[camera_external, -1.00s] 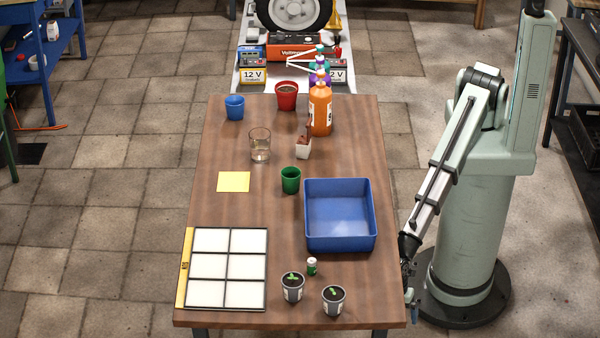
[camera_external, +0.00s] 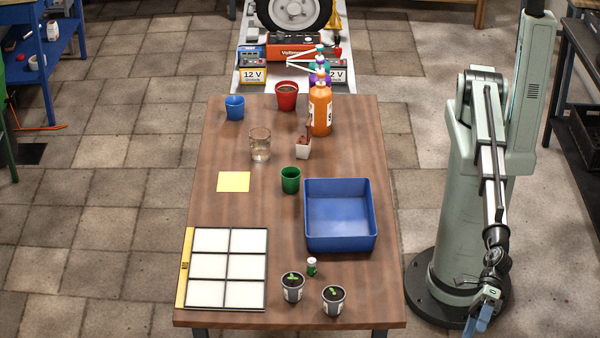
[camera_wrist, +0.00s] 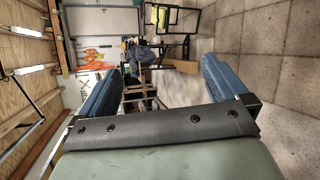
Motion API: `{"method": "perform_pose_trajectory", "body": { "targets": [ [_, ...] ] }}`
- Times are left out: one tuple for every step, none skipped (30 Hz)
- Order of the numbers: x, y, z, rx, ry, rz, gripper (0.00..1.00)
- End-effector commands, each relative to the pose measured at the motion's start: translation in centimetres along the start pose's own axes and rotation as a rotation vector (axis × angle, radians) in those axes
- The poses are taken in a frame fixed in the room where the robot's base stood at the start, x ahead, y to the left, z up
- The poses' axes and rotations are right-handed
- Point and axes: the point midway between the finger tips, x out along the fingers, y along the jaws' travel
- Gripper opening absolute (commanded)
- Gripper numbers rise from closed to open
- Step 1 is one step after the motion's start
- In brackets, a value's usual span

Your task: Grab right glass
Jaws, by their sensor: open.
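A clear drinking glass (camera_external: 260,146) stands upright on the wooden table, left of centre toward the far end, in the external view. It is the only clear glass I see there. My gripper (camera_external: 478,318) hangs low beside my base, off the table's right side and far from the glass. In the wrist view my gripper (camera_wrist: 172,88) shows two blue fingers spread wide with nothing between them. The wrist view faces the garage floor and furniture, and no glass shows in it.
The wooden table (camera_external: 228,212) holds a blue bin (camera_external: 340,243), a green cup (camera_external: 290,180), a blue cup (camera_external: 235,107), a red pot (camera_external: 286,96), an orange bottle (camera_external: 320,108), a small white planter (camera_external: 303,148), seedling pots (camera_external: 292,288) and a paned frame (camera_external: 212,282).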

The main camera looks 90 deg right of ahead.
Motion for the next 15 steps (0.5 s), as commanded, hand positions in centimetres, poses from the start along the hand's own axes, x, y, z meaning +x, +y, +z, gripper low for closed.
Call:
{"method": "perform_pose_trajectory", "body": {
  "targets": [
    [-0.2,1.8,-0.6,-0.043,0.006,0.033,1.00],
    [-0.3,2.5,-0.8,-0.069,0.007,0.048,1.00],
    [-0.6,3.6,-1.1,-0.102,0.009,0.069,1.00],
    [-0.7,4.4,-1.3,-0.128,0.009,0.084,1.00],
    [-0.9,5.1,-1.4,-0.152,0.008,0.099,1.00],
    [-1.1,6.1,-1.5,-0.186,0.006,0.117,1.00],
    [-1.2,6.7,-1.4,-0.210,0.002,0.128,1.00],
    [-1.4,7.3,-1.4,-0.234,-0.001,0.140,1.00],
    [-1.6,8.1,-1.1,-0.268,-0.008,0.155,1.00],
    [-1.7,8.6,-0.7,-0.293,-0.017,0.163,1.00],
    [-1.9,9.1,-0.2,-0.318,-0.027,0.170,1.00],
    [-2.1,9.6,0.9,-0.354,-0.047,0.175,1.00],
    [-2.1,9.7,1.8,-0.376,-0.063,0.173,1.00],
    [-2.2,9.6,2.7,-0.392,-0.077,0.168,1.00],
    [-2.2,9.5,3.8,-0.407,-0.094,0.160,1.00]
  ]
}}
